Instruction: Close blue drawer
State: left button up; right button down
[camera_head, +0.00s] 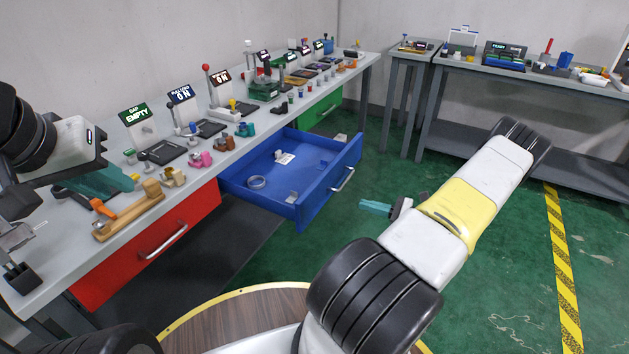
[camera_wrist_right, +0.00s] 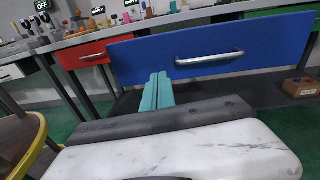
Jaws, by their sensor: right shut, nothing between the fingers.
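The blue drawer (camera_head: 322,190) is pulled out from under the long workbench, with its handle (camera_head: 343,180) on the front panel. In the right wrist view the blue front panel (camera_wrist_right: 150,55) and its silver handle (camera_wrist_right: 210,58) face me. My right gripper (camera_head: 375,208) is shut and empty, in front of the drawer and apart from it in the head view. Its teal fingers lie together in the right wrist view (camera_wrist_right: 158,90). My left gripper (camera_head: 112,183) is above the bench at the left; whether its fingers are open is unclear.
A ring and small items lie in the blue drawer. A red drawer (camera_head: 150,245) to its left and a green drawer (camera_head: 322,117) beyond it appear shut. The workbench (camera_head: 60,235) carries signs, machines and small parts. Green floor (camera_head: 330,240) is clear before the drawer.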

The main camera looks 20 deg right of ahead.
aim_at(324, 193)
jog(key=shift+m+t+h, duration=0.4)
jog(key=shift+m+t, duration=0.3)
jog(key=x, duration=0.4)
jog(key=f+x, duration=0.1)
jog(key=x, duration=0.7)
jog(key=shift+w+f, duration=0.4)
